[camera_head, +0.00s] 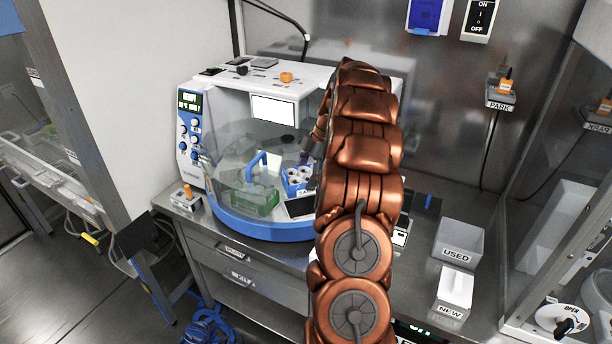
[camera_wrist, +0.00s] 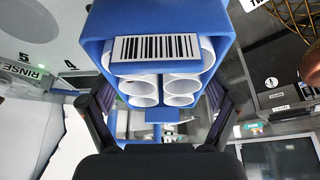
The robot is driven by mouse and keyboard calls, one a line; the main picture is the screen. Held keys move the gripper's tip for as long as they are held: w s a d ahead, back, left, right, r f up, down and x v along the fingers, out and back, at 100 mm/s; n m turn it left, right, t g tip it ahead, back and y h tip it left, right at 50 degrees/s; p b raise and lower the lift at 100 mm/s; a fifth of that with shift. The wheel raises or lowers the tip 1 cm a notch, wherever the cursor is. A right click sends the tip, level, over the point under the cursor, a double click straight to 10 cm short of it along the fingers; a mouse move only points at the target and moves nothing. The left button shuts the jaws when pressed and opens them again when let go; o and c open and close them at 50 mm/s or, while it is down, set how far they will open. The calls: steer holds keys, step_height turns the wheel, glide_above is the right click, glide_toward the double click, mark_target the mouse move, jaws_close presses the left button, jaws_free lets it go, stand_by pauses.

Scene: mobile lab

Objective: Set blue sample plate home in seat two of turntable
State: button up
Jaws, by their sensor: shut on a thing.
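The blue sample plate (camera_wrist: 97,50) fills the upper middle of the wrist view, with a white barcode label and several white round wells or tubes. My gripper (camera_wrist: 158,118) is shut on a narrow blue part of it, between two dark fingers. The round turntable (camera_head: 232,176) lies under a clear cover with a blue front rim. Seat two's number is not readable. Whether the plate touches a seat cannot be told.
A green rack (camera_head: 262,203) with a blue handle stands left of the plate. The wrist view shows a RINSE label (camera_wrist: 28,71) and numbers 4 and 5 at left. The USED bin (camera_head: 458,240) and NEW bin (camera_head: 453,292) stand on the bench at right.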

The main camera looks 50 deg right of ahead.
steer(key=shift+f+b, duration=0.15)
steer(key=shift+b, duration=0.7)
steer(key=shift+f, duration=0.2)
steer(key=shift+f+b, duration=2.3)
steer(key=shift+f, duration=0.25)
steer(key=shift+b, duration=1.75)
steer(key=shift+f+b, duration=0.9)
steer(key=shift+f, duration=0.2)
steer(key=o, duration=1.1)
steer(key=shift+c, duration=0.2)
steer(key=shift+r, duration=0.15)
steer(key=shift+v, duration=3.65)
steer(key=shift+s, duration=0.1)
